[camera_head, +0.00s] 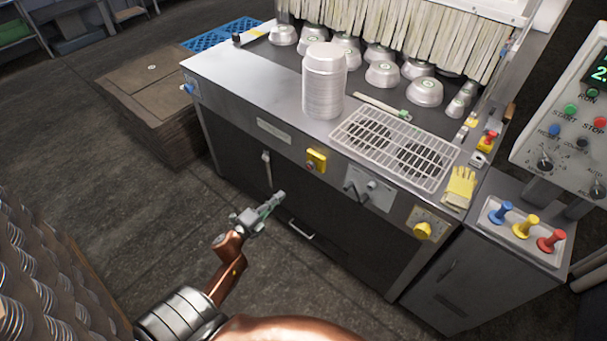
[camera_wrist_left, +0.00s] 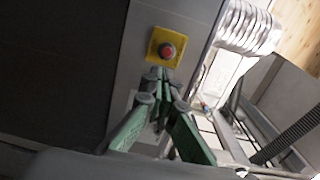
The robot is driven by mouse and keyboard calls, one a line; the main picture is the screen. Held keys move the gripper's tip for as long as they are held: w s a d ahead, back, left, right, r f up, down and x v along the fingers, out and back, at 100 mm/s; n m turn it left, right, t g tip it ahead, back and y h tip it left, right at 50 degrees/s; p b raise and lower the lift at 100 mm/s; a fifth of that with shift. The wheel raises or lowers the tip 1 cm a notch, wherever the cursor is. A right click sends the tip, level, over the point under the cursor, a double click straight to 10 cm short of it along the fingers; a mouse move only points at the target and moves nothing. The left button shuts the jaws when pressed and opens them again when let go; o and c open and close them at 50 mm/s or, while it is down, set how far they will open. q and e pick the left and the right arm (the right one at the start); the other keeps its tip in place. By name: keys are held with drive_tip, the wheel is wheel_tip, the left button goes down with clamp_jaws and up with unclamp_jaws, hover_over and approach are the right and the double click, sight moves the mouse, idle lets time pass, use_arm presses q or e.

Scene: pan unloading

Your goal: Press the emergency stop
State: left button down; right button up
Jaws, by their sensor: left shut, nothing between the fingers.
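The emergency stop is a red button on a yellow plate (camera_head: 317,157), on the front face of the steel counter. In the left wrist view the red button (camera_wrist_left: 167,50) shows clearly, facing the camera. My left gripper (camera_head: 280,196) is shut and empty, in front of the counter, below and to the left of the button in the head view. In the left wrist view its green fingers meet at the tips (camera_wrist_left: 161,72), just below the yellow plate in the picture. I cannot tell the exact gap, but in the head view the tips look apart from the button. My right gripper is not in view.
A tall stack of metal pans (camera_head: 323,85) and a wire rack (camera_head: 395,146) stand on the counter (camera_head: 235,88). A yellow knob (camera_head: 422,231) sits farther right on its front. Blue, yellow and red levers (camera_head: 525,227) stand at the right. Floor before the counter is clear.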

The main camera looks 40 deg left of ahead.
use_arm(q)
drive_tip(key=shift+d+r, duration=0.1)
drive_tip(key=shift+r, duration=0.5)
drive_tip(key=shift+w, duration=0.1)
drive_tip(key=b, duration=0.1)
approach(311, 166)
drive_tip(key=w+a+f, duration=0.1)
drive_tip(key=w+f, duration=0.1)
drive_tip(key=w, duration=0.4)
drive_tip(key=shift+w+r, duration=0.1)
drive_tip(key=shift+w, duration=0.05)
